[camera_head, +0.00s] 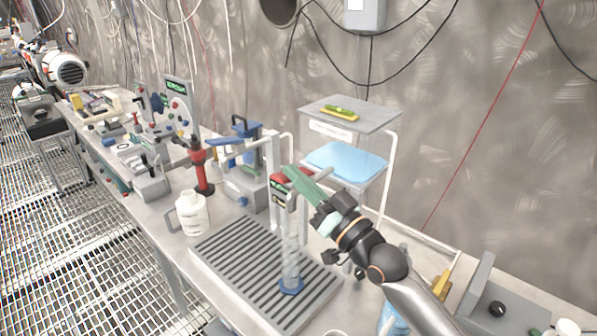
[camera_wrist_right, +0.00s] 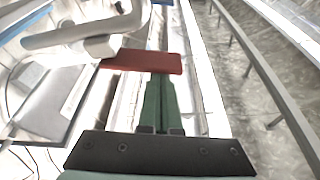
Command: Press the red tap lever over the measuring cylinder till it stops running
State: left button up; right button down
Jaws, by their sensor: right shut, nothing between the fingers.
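The red tap lever (camera_head: 279,178) sits on the tap above the measuring cylinder. It also shows in the wrist view as a flat red bar (camera_wrist_right: 145,61) beside the grey tap pipe (camera_wrist_right: 80,33). The clear measuring cylinder (camera_head: 290,250) stands upright on its blue foot on the slotted drain tray (camera_head: 215,257). Its water level cannot be made out. My right gripper (camera_head: 289,171) is shut and empty, with green fingers. Its tips are at the lever; in the wrist view they (camera_wrist_right: 160,76) meet the bar's near edge. Whether they touch it cannot be told. My left gripper is out of view.
A white bottle (camera_head: 191,214) stands left of the tray. A red and black tool (camera_head: 201,168) and a blue-handled device (camera_head: 240,150) stand behind it. A raised shelf (camera_head: 372,118) and a light blue tray (camera_head: 345,160) are beyond my gripper. A grey control box (camera_head: 492,300) is at right.

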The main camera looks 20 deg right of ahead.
jog(key=n+b, duration=0.1)
jog(key=f+n+y+b, duration=0.1)
jog(key=n, duration=0.1)
jog(key=n+g+b, duration=0.1)
jog(key=shift+s+a+f+n+y, duration=0.2)
jog(key=shift+a+f+n+y, duration=0.1)
jog(key=shift+f, duration=0.1)
dwell(5.0)
notch_tip(320, 180, up, 5)
jog(key=p, duration=0.4)
jog(key=b+v, duration=0.3)
jog(key=v, duration=0.7)
jog(key=shift+f, duration=0.45)
